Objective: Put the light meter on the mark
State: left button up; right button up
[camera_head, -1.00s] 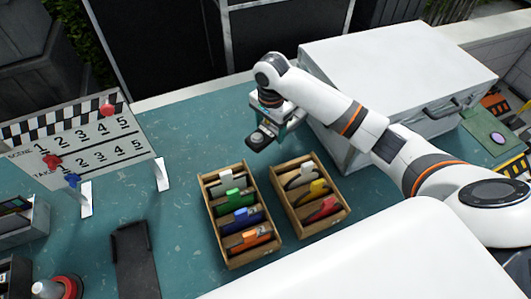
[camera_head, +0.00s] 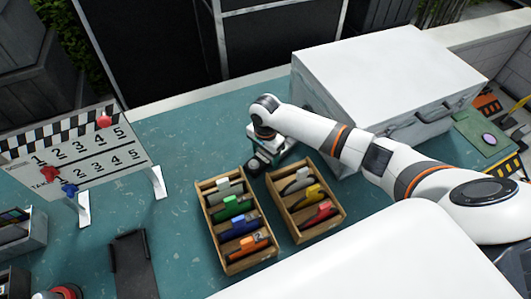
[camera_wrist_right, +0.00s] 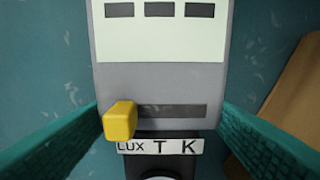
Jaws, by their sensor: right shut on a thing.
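The light meter (camera_head: 257,162) is a small dark device with a pale round dome, just behind the two wooden trays in the head view. In the right wrist view the meter (camera_wrist_right: 160,78) shows a grey body with a pale panel, dark slots, a yellow slider and a "LUX T K" label. My right gripper (camera_head: 266,154) is shut on it, with a teal finger on each side. Whether the meter touches the table cannot be told. A purple disc (camera_head: 489,139) lies on a green board at the right; I cannot tell whether it is the mark. My left gripper is out of view.
Two wooden trays (camera_head: 262,262) hold coloured clips in front of the meter. A large white case (camera_head: 400,70) stands behind my right arm. A clapperboard (camera_head: 85,155) stands at the left, near a black flat item (camera_head: 133,265).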

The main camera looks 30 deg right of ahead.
jog(key=o, duration=0.8)
jog(key=shift+f, duration=0.15)
jog(key=o, duration=0.4)
